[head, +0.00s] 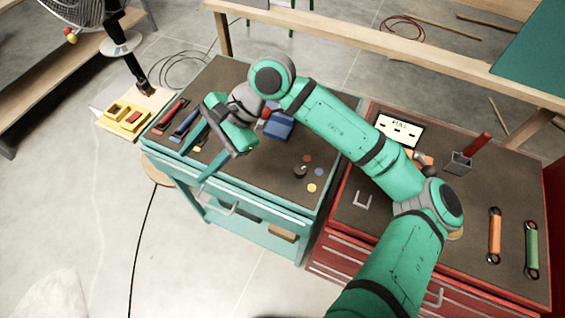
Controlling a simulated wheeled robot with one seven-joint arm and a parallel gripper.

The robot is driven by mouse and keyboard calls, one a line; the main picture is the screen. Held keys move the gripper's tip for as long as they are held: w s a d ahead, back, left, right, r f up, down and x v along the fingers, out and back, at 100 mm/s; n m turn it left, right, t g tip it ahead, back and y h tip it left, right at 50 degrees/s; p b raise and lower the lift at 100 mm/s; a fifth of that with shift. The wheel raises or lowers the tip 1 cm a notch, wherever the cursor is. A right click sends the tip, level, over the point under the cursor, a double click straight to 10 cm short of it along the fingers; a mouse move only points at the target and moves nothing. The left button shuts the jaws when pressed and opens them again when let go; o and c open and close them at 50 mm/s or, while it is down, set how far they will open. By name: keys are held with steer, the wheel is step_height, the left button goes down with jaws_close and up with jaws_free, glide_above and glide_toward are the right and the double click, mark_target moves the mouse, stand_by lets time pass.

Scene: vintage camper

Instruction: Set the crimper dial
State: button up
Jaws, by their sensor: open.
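A small dark round knob (300,171), which looks like the dial, sits on the dark top of the teal cart (228,80). A red, a blue and a yellow dot lie around its right side. Which way the knob points is too small to tell. My gripper (195,166) is open and empty over the left front of the teal cart, well left of the knob and apart from it. A blue block-like object (281,127) stands behind the knob, partly hidden by my arm. I cannot tell whether it is the crimper.
A red-handled tool (172,115) and a blue-handled tool (184,127) lie left of my gripper. A yellow tray (124,117) is beyond them. The red cart (470,215) at right bears a white sign (399,130), a grey holder (458,163) and orange (494,238) and green (531,250) tools.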

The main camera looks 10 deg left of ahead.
steer(key=w+d+f+t+h, duration=0.1)
steer(key=w+d+f+h, duration=0.15)
steer(key=d, duration=0.35)
steer(key=w+d+f+t+h, duration=0.1)
steer(key=w+d+h, duration=0.1)
steer(key=w+d, duration=0.3)
steer(key=t+h, duration=0.2)
steer(key=h, duration=0.2)
glide_toward(301, 168)
step_height(301, 168, down, 8)
steer(key=shift+d+f, duration=0.15)
steer(key=shift+f, duration=0.05)
steer(key=shift+c, duration=0.7)
steer(key=c, duration=0.9)
